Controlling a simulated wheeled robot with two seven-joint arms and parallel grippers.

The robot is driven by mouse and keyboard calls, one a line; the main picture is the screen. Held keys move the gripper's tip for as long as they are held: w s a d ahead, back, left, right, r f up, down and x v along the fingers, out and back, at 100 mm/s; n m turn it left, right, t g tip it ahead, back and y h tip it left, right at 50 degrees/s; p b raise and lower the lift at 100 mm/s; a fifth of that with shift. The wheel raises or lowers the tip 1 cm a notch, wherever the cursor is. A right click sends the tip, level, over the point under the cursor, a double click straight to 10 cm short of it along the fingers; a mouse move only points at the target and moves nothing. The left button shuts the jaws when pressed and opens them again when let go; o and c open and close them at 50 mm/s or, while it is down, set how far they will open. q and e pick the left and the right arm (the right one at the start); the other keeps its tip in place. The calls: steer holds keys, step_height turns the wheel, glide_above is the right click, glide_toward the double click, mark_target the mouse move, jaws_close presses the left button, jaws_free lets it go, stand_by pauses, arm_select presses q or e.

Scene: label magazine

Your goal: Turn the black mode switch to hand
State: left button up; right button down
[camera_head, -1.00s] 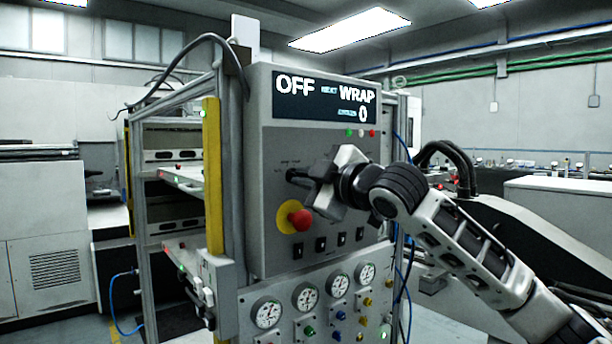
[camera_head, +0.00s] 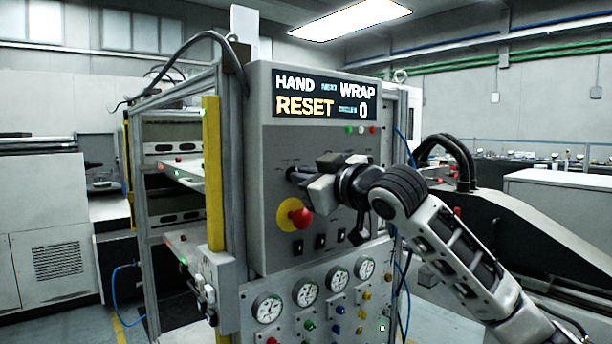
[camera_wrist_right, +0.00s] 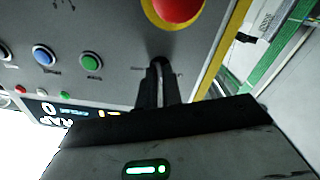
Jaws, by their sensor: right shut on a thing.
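The black mode switch (camera_head: 291,174) is on the upper left of the grey control panel (camera_head: 266,225), largely hidden by my gripper. My right gripper (camera_head: 299,179) reaches in from the right and is shut on the switch. In the right wrist view, the gripper's dark fingers (camera_wrist_right: 158,88) close around the switch (camera_wrist_right: 159,63). The display (camera_head: 325,97) at the top of the panel reads HAND, NEXT WRAP, RESET and 0. My left gripper is out of view.
A red emergency button on a yellow disc (camera_head: 294,215) sits just below the gripper. Several small black switches (camera_head: 320,242) and round gauges (camera_head: 307,294) are lower down. A yellow post (camera_head: 213,170) stands at the panel's left.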

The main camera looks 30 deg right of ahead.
stand_by(0.4)
steer(key=c, duration=1.6)
jaws_free()
steer(key=shift+o, duration=0.2)
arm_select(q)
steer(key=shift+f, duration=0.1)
arm_select(e)
steer(key=shift+s, duration=0.1)
arm_select(q)
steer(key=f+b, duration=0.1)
steer(key=b, duration=0.3)
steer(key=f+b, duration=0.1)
steer(key=b, duration=0.2)
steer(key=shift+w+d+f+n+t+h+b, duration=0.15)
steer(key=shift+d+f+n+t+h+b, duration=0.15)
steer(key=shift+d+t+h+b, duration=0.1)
arm_select(e)
steer(key=s+d, duration=0.1)
steer(key=s, duration=1.4)
steer(key=shift+s, duration=0.35)
steer(key=shift+w+d, duration=0.1)
steer(key=shift+d, duration=0.05)
